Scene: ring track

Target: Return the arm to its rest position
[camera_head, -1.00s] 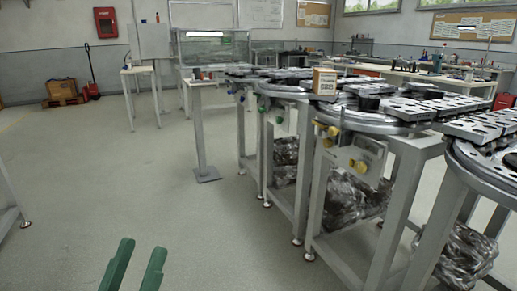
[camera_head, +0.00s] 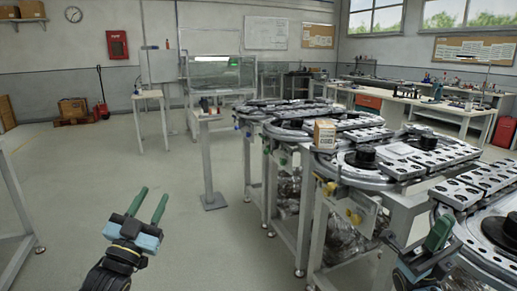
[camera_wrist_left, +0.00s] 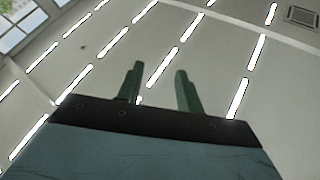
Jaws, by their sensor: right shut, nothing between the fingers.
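My left gripper (camera_head: 153,191) is at the lower left of the head view, over bare floor. Its two green fingers are apart with nothing between them. In the left wrist view its fingers (camera_wrist_left: 159,68) point up towards the ceiling, also apart and empty. My right gripper (camera_head: 440,233) is at the lower right of the head view, in front of the nearest ring track. Its green fingers are together and hold nothing.
The ring track modules (camera_head: 400,160) stand in a row from the right foreground to the centre back. A small cardboard box (camera_head: 325,134) sits on one. A thin grey post (camera_head: 207,165) stands left of them. The floor (camera_head: 110,185) at the left is clear.

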